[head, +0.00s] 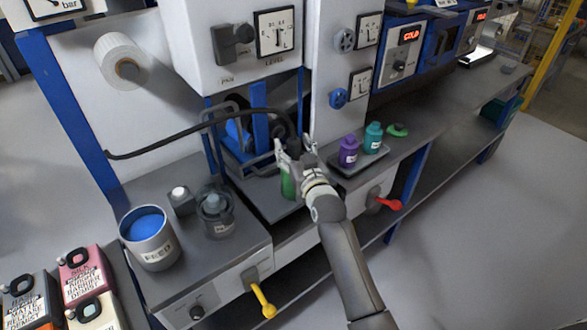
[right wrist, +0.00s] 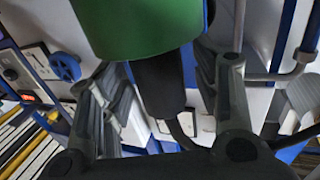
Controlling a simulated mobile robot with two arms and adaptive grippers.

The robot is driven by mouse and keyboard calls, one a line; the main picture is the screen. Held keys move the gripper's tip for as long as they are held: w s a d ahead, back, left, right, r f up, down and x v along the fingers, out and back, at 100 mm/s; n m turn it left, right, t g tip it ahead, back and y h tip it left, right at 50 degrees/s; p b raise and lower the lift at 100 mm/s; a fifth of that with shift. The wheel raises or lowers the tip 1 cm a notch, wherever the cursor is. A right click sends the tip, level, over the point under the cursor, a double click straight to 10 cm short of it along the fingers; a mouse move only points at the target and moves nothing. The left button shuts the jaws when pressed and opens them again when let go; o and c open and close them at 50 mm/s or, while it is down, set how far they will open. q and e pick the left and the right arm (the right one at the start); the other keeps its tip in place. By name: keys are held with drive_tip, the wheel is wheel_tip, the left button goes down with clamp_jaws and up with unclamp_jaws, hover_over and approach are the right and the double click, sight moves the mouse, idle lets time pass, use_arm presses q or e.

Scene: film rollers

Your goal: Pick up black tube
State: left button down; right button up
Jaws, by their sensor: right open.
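The black tube (head: 160,147) is a long hose in the head view. It runs from the machine's left side, arcs to the right and bends down behind my right gripper (head: 296,152). In the right wrist view a thick black cylindrical piece (right wrist: 163,85), which looks like the tube's end, lies between the open fingers. It meets a green cylinder (right wrist: 140,25), which also shows below the gripper in the head view (head: 288,184). I cannot tell whether either finger touches the black piece. My left gripper is out of view.
A small tray right of the gripper holds a purple bottle (head: 349,151) and a teal bottle (head: 373,137). At left stand the FEED can (head: 149,240) and a grey jar (head: 215,210). Blue bars and the white cabinet (head: 231,45) are close behind the gripper.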

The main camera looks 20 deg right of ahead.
drive_tip(key=c, duration=1.1)
wheel_tip(320, 180, up, 11)
drive_tip(key=shift+r, duration=0.1)
wheel_tip(320, 180, up, 14)
drive_tip(key=p, duration=1.3)
drive_tip(key=shift+p, duration=0.35)
